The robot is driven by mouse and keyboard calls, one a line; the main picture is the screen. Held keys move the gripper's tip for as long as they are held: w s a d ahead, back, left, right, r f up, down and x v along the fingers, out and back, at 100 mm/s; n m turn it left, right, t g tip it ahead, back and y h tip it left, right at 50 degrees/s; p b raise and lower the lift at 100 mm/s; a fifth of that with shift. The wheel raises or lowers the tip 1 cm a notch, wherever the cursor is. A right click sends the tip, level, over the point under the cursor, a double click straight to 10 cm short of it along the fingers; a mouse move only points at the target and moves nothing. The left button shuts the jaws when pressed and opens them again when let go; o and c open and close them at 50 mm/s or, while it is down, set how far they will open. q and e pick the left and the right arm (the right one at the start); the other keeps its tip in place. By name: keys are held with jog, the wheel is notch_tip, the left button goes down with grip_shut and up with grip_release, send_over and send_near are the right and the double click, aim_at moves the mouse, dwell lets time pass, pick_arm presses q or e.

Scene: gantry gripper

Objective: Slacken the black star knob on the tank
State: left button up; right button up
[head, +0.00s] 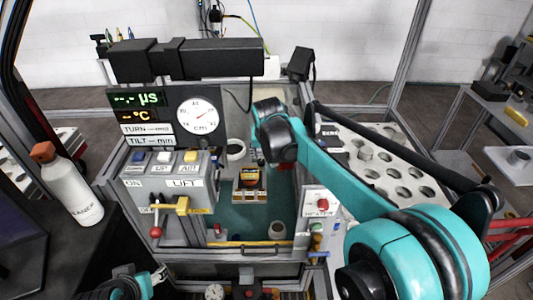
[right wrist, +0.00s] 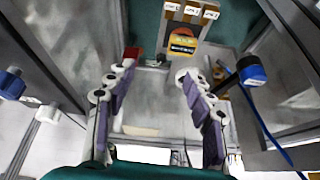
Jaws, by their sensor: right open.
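The tank (head: 258,243) stands in the middle of the head view, with greenish liquid or floor inside its frame. I cannot make out the black star knob for certain in either view. My right arm reaches in from the right over the tank, and its own links hide the gripper in the head view. In the right wrist view my right gripper (right wrist: 156,74) is open, its purple-padded fingers apart with nothing between them. My left gripper (head: 135,286) shows only in part at the bottom left edge; its fingers are not clear.
An orange-and-black block (head: 250,177) sits in a labelled holder inside the tank, also in the right wrist view (right wrist: 182,42). A blue-capped post (right wrist: 252,72) with a cable stands right of the fingers. The LIFT control box (head: 170,180) and a white bottle (head: 72,190) stand left.

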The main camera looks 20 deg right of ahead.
jog(key=w+d+f+n+y, duration=0.15)
jog(key=w+f+n, duration=0.35)
jog(key=w, duration=0.5)
jog(key=n+g+y+p, duration=0.1)
jog(key=n+y, duration=0.1)
jog(key=n, duration=0.2)
send_near(261, 161)
jog(key=f, duration=0.2)
jog(key=x, duration=0.2)
jog(key=b+x, duration=0.1)
jog(key=x, duration=0.1)
jog(key=b+x, duration=0.1)
jog(key=x, duration=0.2)
jog(key=shift+w+r, duration=0.15)
jog(key=shift+w, duration=0.15)
jog(key=c, duration=1.1)
